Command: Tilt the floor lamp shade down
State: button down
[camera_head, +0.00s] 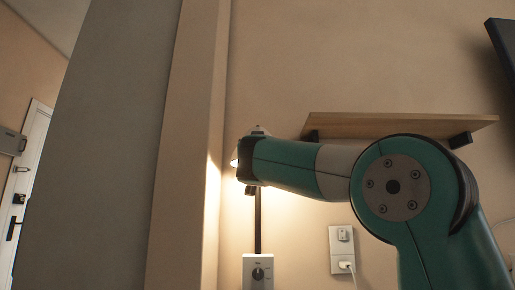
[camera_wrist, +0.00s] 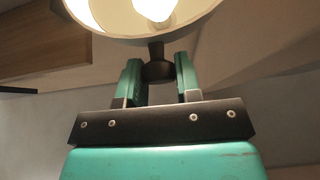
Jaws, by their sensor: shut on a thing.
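The floor lamp's shade (camera_wrist: 125,22) fills the top of the wrist view, cut off by the frame. Its open side with the lit bulb (camera_wrist: 155,8) faces my wrist camera. A dark neck (camera_wrist: 157,68) below the rim sits between the two green fingers of my gripper (camera_wrist: 158,75), which is shut on it. In the head view the lamp's dark pole (camera_head: 258,225) stands upright beneath the end of my arm. My arm hides most of the shade there; only a bright sliver (camera_head: 235,162) shows at its left. The jaws are hidden in the head view.
A wooden wall shelf (camera_head: 400,124) is just above my arm and also shows in the wrist view (camera_wrist: 45,50). A wall corner (camera_head: 190,150) stands close to the left of the lamp. A socket with a plug (camera_head: 343,250) and a pale control box (camera_head: 258,271) are below.

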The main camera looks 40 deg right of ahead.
jog(key=shift+w+f, duration=0.15)
jog(key=shift+f, duration=0.25)
jog(key=c, duration=0.9)
grip_release()
jog(key=shift+r, duration=0.1)
jog(key=b+v, duration=0.4)
jog(key=v, duration=1.3)
jog(key=shift+s, duration=0.3)
